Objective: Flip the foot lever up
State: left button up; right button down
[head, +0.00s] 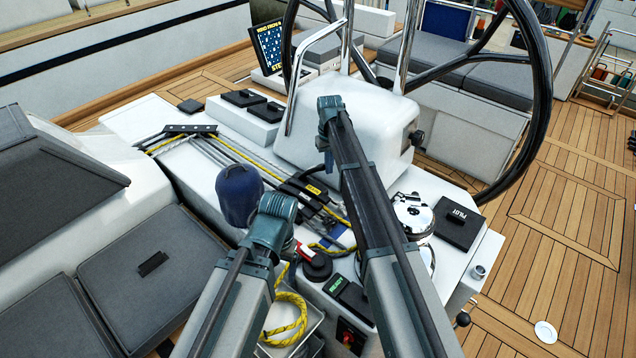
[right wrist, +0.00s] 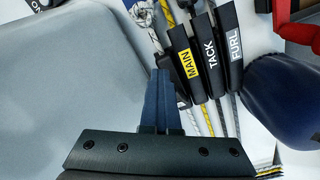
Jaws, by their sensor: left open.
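The clutch bank (head: 303,188) sits on the white console, right of the blue winch cover (head: 240,195). In the right wrist view its levers marked MAIN (right wrist: 190,65), TACK (right wrist: 212,58) and FURL (right wrist: 235,45) lie side by side. A dark clutch body left of MAIN is mostly behind my right fingers, with a speckled rope leading into it; no FOOT label can be read. My right gripper (right wrist: 164,72) has its fingers together over that clutch; whether they touch it is unclear. My left gripper (head: 272,207) is open beside the winch cover, its fingertips hard to see.
The white pedestal (head: 350,130) with the large black wheel (head: 545,90) stands right of the clutches. Ropes run from them to a black organizer (head: 190,129). A red-handled switch (head: 315,262), a yellow rope coil (head: 288,318) and a chrome compass (head: 412,213) are nearby.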

jog(key=shift+w+a+r, duration=0.2)
jog(key=shift+w+a, duration=0.5)
jog(key=shift+a, duration=0.1)
jog(key=shift+w+a+f, duration=0.1)
jog(key=shift+w+a, duration=0.15)
jog(key=shift+a, duration=0.05)
jog(key=shift+s+d, duration=0.1)
jog(key=shift+d, duration=0.05)
jog(key=shift+p, duration=0.4)
jog(key=shift+d+r+p, duration=0.2)
jog(key=shift+r+p, duration=0.55)
jog(key=shift+r, duration=0.1)
jog(key=shift+f, duration=0.1)
